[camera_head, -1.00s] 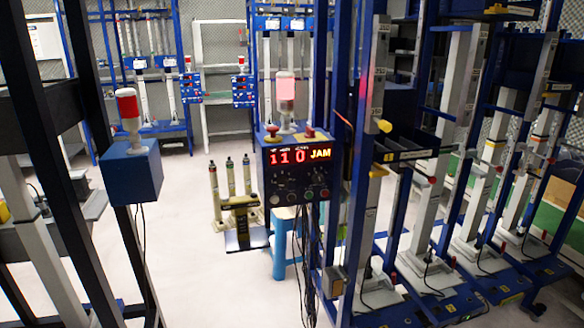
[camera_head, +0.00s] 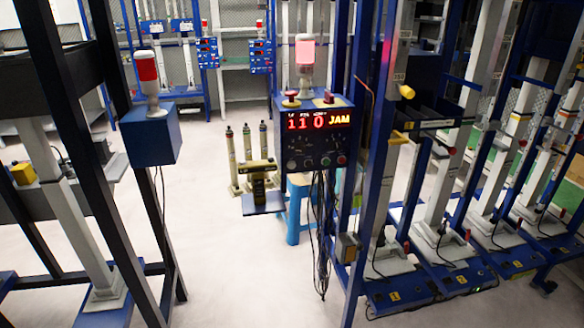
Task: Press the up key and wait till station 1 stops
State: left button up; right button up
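A blue control box (camera_head: 315,152) hangs on a blue post near the middle of the head view. Its red display (camera_head: 319,120) reads "110 JAM". Small knobs and buttons (camera_head: 318,161) sit below the display, too small to tell which is the up key. A lamp (camera_head: 304,58) on top of the box glows pale red. Several lift columns (camera_head: 448,180) stand in blue frames to the right; I cannot tell which is station 1. Neither of my grippers is in view.
A blue stool (camera_head: 297,205) and thin cylinders (camera_head: 247,146) stand near the control box. The white floor (camera_head: 235,270) in front is clear.

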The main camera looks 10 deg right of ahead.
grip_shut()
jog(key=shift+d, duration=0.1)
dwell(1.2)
